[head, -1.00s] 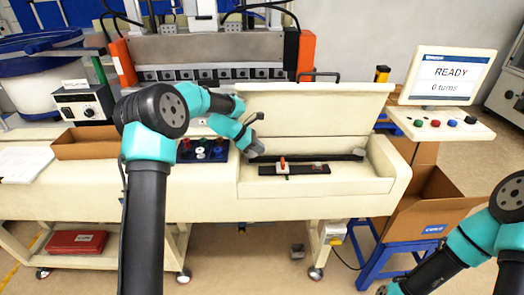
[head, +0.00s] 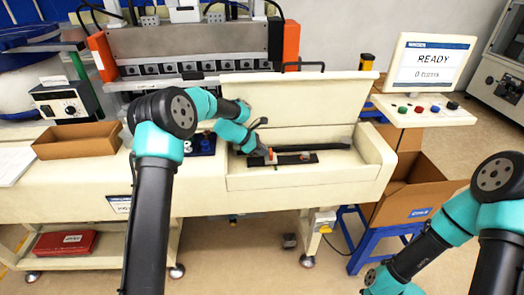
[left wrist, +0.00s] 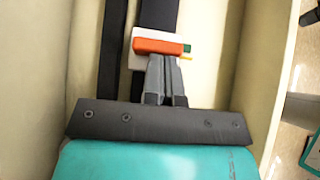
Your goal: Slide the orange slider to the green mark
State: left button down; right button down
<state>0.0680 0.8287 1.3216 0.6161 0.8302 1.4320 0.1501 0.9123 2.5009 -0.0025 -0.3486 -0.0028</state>
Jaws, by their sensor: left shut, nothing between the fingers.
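The orange slider (head: 271,156) sits on a black rail (head: 298,161) inside the open cream box. In the left wrist view the orange slider (left wrist: 157,46) is a bar on a white carriage, across the dark rail (left wrist: 158,15). A small green patch (left wrist: 187,48) shows at the bar's right end; I cannot tell if it is the green mark. My left gripper (head: 266,155) is at the slider. In the left wrist view its fingers (left wrist: 163,62) are shut and empty, tips against or just beside the orange bar. My right gripper is out of view.
The box's raised lid (head: 295,98) stands behind the rail, and its front wall (head: 305,180) is low. A thin black bar (head: 325,147) runs behind the rail. A screen (head: 434,65) reads READY, 0 turns. A cardboard box (head: 410,200) stands at right.

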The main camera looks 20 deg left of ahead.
pick_arm(q)
jog(key=shift+w+d, duration=0.35)
jog(key=shift+d, duration=0.5)
jog(key=shift+a, duration=0.1)
jog(key=v, duration=1)
jog(key=d+f+m+g+y, duration=0.45)
jog(key=d+m+y, duration=0.25)
jog(key=d+m, duration=0.3)
jog(key=w+d+r+m+t+y, duration=0.1)
jog(key=w+d+r+m+y, duration=0.1)
jog(key=d, duration=0.5)
jog(key=w+d+r+m+t+y, duration=0.2)
jog(key=d+r+m+y, duration=0.2)
jog(key=d+y, duration=0.2)
jog(key=shift+d+r+m+y, duration=0.15)
jog(key=shift+d+m+y, duration=0.25)
jog(key=shift+d, duration=0.35)
